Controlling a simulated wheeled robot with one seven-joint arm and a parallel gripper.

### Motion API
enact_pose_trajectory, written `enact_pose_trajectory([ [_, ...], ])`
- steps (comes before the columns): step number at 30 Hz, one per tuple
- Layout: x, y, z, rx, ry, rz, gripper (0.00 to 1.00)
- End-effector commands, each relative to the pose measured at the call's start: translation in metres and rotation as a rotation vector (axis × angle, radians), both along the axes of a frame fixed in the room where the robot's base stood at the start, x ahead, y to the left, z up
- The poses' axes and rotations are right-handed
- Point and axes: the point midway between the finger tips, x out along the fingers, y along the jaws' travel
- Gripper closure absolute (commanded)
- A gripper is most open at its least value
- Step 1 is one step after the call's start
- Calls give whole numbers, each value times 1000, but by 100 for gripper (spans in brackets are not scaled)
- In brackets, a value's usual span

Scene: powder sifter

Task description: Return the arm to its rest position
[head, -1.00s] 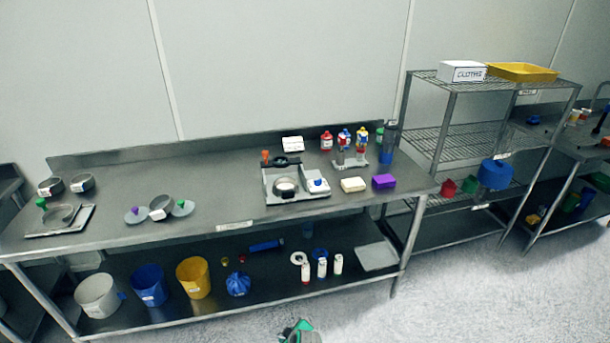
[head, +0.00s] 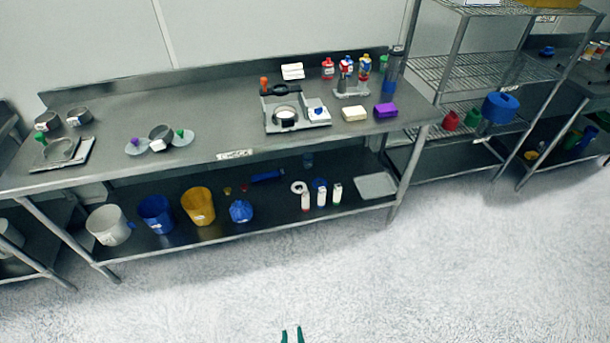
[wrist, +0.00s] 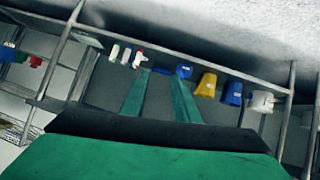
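My gripper (head: 292,335) shows at the bottom edge of the head view as two green fingertips with a gap between them. It is over bare floor, well in front of the steel bench (head: 225,155). In the wrist view my gripper (wrist: 158,85) has its two green fingers apart, with nothing between them. The view there looks toward the bench's lower shelf, upside down. The rest of my arm is out of the head view.
The lower shelf holds a white bucket (head: 108,226), a blue bucket (head: 156,214), a yellow bucket (head: 198,206) and several white bottles. A wire rack (head: 480,70) stands at the right. The pale floor (head: 400,280) before the bench is clear.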

Motion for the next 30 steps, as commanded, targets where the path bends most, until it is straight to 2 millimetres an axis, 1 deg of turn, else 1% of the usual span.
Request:
enact_pose_trajectory([
  [1, -19, -2, 12, 11, -14, -17, 72],
  [5, -54, -10, 50, 44, -70, -62, 72],
  [6, -64, -13, 62, 56, -87, -76, 72],
  [8, -78, -17, 82, 70, -114, -94, 72],
  [9, -87, -20, 96, 82, -132, -105, 72],
  [11, -101, -24, 117, 98, -159, -120, 72],
  [12, -109, -26, 132, 109, -177, -129, 72],
  [14, -121, -29, 154, 125, -204, -140, 72],
  [15, -128, -31, 170, 137, -221, -146, 72],
  [18, -143, -35, 206, 162, -263, -157, 72],
  [21, -152, -38, 234, 185, -295, -164, 72],
  [25, -159, -38, 257, 201, -322, -167, 72],
  [27, -160, -38, 263, 206, -329, -168, 72],
  [30, -160, -38, 265, 210, -331, -168, 72],
])
